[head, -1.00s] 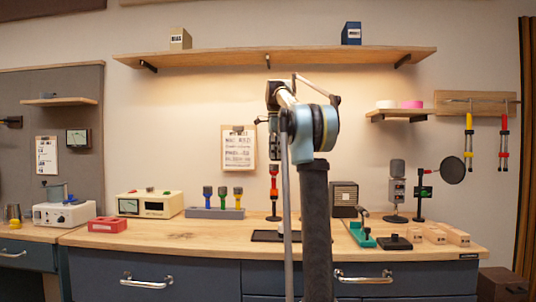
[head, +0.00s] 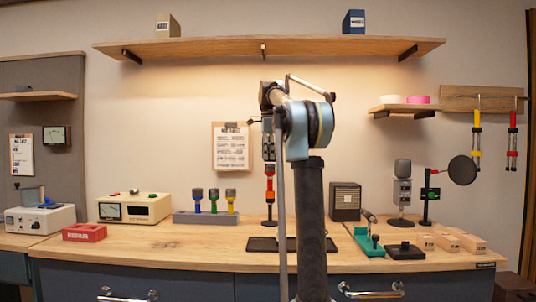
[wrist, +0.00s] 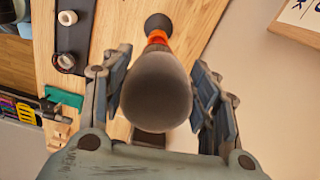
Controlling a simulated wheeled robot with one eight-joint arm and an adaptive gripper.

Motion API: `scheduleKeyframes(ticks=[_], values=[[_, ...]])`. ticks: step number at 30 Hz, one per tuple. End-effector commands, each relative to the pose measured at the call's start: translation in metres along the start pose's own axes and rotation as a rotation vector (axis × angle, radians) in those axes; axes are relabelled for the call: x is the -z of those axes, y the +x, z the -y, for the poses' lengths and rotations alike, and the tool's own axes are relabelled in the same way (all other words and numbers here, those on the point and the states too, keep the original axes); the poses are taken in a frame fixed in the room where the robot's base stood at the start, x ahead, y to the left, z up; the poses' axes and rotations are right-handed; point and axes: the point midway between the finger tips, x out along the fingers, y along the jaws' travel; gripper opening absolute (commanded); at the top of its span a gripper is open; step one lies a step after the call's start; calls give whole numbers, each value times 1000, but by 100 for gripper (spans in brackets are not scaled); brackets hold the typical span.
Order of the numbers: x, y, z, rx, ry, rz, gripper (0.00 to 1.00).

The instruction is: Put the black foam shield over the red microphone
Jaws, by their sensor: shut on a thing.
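My gripper (head: 268,150) hangs pointing down at the back of the bench, directly above the red microphone (head: 270,184), which stands upright on a round dark base. In the wrist view my gripper (wrist: 160,75) is shut on the dark foam shield (wrist: 155,95), with a finger on each side of it. The red microphone (wrist: 157,37) shows beyond the shield, in line with it. The shield hides the microphone's top in the wrist view, so I cannot tell whether they touch. My arm partly hides the bench in the head view.
A grey rack (head: 205,218) with several coloured-handled microphones stands left of the red microphone. A dark tray (head: 262,245) lies in front. A small speaker (head: 345,201), a green holder (head: 368,240) and a grey microphone (head: 402,188) are to the right.

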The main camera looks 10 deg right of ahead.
Motion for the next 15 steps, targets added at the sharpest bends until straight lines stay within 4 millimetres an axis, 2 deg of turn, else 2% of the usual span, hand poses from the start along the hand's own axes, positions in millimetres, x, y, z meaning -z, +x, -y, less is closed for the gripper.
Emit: scheduleKeyframes(ticks=[15], values=[[-2, 29, 0, 0, -2, 0, 45]])
